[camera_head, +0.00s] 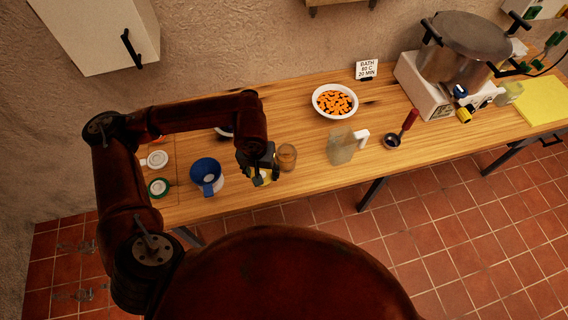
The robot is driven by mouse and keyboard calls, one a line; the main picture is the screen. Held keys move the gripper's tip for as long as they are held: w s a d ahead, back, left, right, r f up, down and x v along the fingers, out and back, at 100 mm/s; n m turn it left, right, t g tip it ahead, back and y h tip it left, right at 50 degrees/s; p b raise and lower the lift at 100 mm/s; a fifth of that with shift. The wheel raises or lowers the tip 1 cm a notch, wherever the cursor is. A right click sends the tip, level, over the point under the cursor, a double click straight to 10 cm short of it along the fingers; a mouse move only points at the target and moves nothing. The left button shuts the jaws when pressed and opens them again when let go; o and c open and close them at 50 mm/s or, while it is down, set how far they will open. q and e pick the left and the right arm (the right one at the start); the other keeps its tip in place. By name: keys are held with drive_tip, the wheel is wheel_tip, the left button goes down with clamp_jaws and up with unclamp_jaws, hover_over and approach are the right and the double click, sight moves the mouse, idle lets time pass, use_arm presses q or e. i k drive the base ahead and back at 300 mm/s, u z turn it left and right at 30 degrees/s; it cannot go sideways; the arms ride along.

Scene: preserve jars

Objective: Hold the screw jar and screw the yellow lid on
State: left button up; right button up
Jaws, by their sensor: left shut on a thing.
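My left gripper (265,177) is low over the front part of the table, its fingers pointing down. It is shut on a pale yellow thing, which looks like the yellow lid (261,180); the fingers hide most of it. An amber-brown glass jar (287,157), which looks like the screw jar, stands upright just right of the gripper. I cannot tell whether the gripper touches this jar. My right gripper is not in view.
Left of my gripper stand a blue-and-white container (206,174), a white lid (157,159) and a green-rimmed lid (158,187). A bowl of orange pieces (335,101), a clear jug (342,146) and a red-handled ladle (393,140) stand to the right. A large pot (456,65) is farther right.

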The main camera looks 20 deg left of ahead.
sight(286, 154)
drive_tip(key=z, duration=1.5)
drive_tip(key=k, duration=1.05)
drive_tip(key=u, duration=1.25)
drive_tip(key=i, duration=0.5)
drive_tip(key=u, duration=0.1)
